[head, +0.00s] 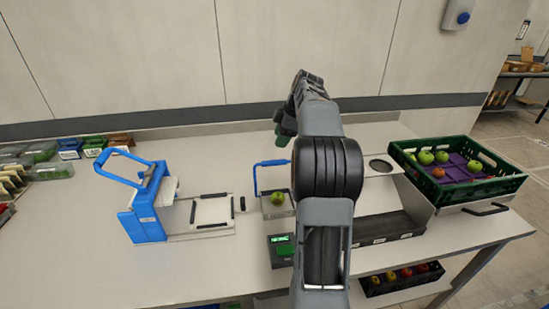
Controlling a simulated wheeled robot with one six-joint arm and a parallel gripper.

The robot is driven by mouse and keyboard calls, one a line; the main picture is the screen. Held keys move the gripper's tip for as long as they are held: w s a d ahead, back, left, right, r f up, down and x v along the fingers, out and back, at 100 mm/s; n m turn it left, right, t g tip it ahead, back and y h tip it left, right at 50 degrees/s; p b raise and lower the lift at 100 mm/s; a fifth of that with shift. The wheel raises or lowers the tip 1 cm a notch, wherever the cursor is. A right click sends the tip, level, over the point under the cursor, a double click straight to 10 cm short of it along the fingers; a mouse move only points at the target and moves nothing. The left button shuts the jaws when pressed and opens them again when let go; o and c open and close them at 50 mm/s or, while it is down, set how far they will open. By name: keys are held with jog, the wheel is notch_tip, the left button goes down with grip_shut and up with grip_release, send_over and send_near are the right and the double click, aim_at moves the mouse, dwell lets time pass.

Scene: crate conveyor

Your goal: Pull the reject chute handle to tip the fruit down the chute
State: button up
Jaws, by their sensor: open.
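A blue bar handle (256,178) stands up from the back of a small tray (279,213) in the middle of the table; its right end is partly behind my arm. A green apple (278,198) lies in this tray. My gripper (281,137) is above and behind the blue handle, apart from it as far as I can tell. Its jaws are open and appear empty, with the fingers partly hidden by my wrist. The chute itself is not clearly visible; my arm covers the area right of the tray.
A small green-lit display (282,250) sits in front of the tray. A blue device with a raised handle (145,222) stands at left. A green crate (411,174) with several fruits is at right, beside a dark-floored channel (388,229). Small boxes (69,149) line the back left.

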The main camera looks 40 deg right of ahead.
aim_at(275, 161)
jog(key=d+n, duration=0.2)
jog(key=d, duration=0.2)
jog(key=x, duration=0.4)
jog(key=p+x, duration=0.1)
jog(key=x, duration=0.8)
jog(key=shift+w+f, duration=0.25)
jog(key=shift+w, duration=0.1)
jog(key=shift+c, duration=0.5)
grip_shut()
